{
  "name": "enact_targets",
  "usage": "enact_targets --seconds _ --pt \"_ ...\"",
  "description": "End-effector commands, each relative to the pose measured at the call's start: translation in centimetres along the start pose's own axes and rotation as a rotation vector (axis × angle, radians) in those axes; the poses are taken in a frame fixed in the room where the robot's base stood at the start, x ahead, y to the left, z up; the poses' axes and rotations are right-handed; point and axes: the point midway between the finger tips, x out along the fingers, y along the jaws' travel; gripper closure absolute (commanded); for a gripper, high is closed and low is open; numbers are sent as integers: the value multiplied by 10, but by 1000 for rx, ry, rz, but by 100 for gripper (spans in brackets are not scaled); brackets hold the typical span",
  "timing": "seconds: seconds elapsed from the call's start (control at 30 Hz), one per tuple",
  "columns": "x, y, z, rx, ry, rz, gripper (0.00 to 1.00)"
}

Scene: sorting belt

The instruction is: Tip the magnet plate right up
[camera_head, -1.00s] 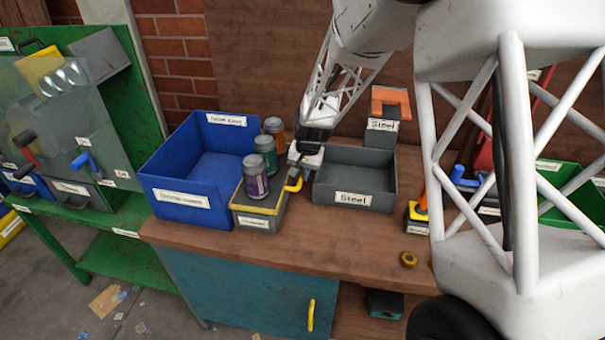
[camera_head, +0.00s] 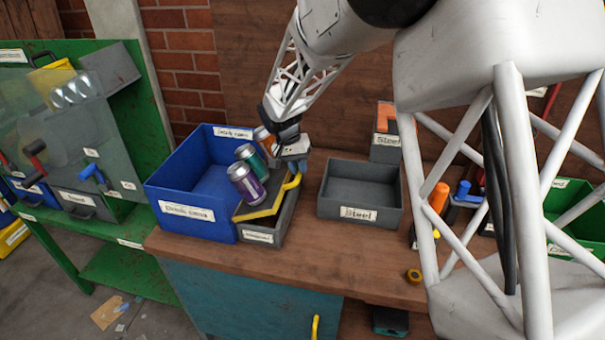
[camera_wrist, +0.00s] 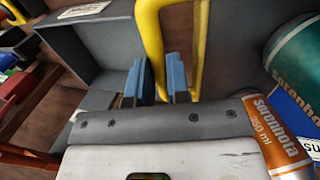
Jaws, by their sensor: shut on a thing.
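The magnet plate (camera_head: 262,210), yellow-edged, sits on a small grey box (camera_head: 262,237) and is tilted, its right side raised and its left side low beside the blue bin (camera_head: 192,228). A purple can (camera_head: 247,186), a teal can (camera_head: 258,168) and an orange can (camera_head: 263,138) stand on it and lean left. My gripper (camera_head: 290,165) is at the plate's raised right side, shut on the yellow handle (camera_head: 293,182). In the wrist view, the blue fingertips of my gripper (camera_wrist: 158,82) are either side of the yellow handle (camera_wrist: 152,40). The teal (camera_wrist: 298,62) and orange (camera_wrist: 272,130) cans are close by.
The blue bin is open, directly left of the plate. A grey steel bin (camera_head: 360,213) stands to the right, with bare bench between. A grey block with an orange top (camera_head: 388,118) stands behind it.

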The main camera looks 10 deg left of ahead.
Motion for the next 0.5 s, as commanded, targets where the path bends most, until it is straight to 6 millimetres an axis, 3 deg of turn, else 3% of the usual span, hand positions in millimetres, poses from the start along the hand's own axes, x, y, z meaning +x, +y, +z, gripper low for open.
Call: enact_targets --seconds 0.5 --pt "-44 -22 -1 0 0 257 100"
